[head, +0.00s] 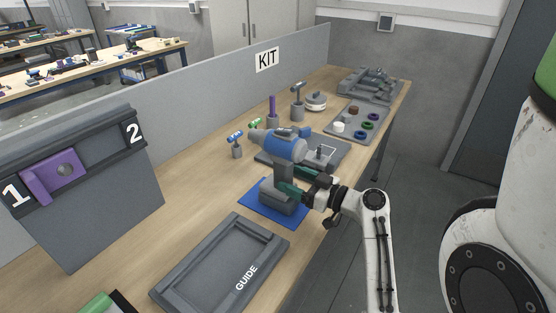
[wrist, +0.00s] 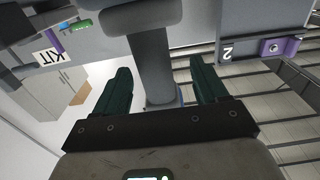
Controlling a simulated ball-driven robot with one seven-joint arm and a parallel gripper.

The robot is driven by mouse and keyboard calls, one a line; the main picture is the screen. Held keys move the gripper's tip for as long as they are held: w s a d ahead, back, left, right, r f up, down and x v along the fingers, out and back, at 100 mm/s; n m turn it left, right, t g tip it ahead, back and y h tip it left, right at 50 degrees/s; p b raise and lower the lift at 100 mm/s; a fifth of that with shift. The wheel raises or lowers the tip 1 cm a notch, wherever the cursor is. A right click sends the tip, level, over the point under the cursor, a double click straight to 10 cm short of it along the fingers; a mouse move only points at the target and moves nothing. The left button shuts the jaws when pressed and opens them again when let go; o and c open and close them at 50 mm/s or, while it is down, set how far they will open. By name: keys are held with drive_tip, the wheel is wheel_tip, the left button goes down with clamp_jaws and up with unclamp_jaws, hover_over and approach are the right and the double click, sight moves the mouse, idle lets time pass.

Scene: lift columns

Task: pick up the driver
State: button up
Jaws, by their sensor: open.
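The driver (head: 286,148) is a blue and grey power tool standing upright on a blue mat (head: 247,201) near the table's front edge. Its grey base rests on the mat, and its nose points left in the head view. My gripper (head: 296,180) is at the driver's grey handle, between body and base. In the wrist view, the handle (wrist: 152,65) stands between the two dark green fingers, with a gap on each side. The fingers are open. Part of the handle is hidden behind the gripper in the head view.
A grey GUIDE tray (head: 208,268) lies in front of the mat. A grey panel (head: 80,200) marked 1 and 2, with a purple slider, stands left. Behind the driver are a grey plate (head: 328,153), small tools in holders (head: 237,151) and a tray of coloured rings (head: 344,112).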

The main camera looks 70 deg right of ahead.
sight(275, 169)
drive_tip(key=shift+x, duration=0.8)
drive_tip(key=p+x, duration=0.1)
drive_tip(key=x, duration=0.1)
drive_tip(key=p+x, duration=0.1)
drive_tip(key=x, duration=0.1)
drive_tip(key=shift+d+r, duration=0.15)
drive_tip(key=shift+d, duration=0.15)
drive_tip(key=shift+w+d, duration=0.1)
drive_tip(key=shift+w, duration=0.45)
drive_tip(key=shift+c, duration=0.3)
clamp_jaws()
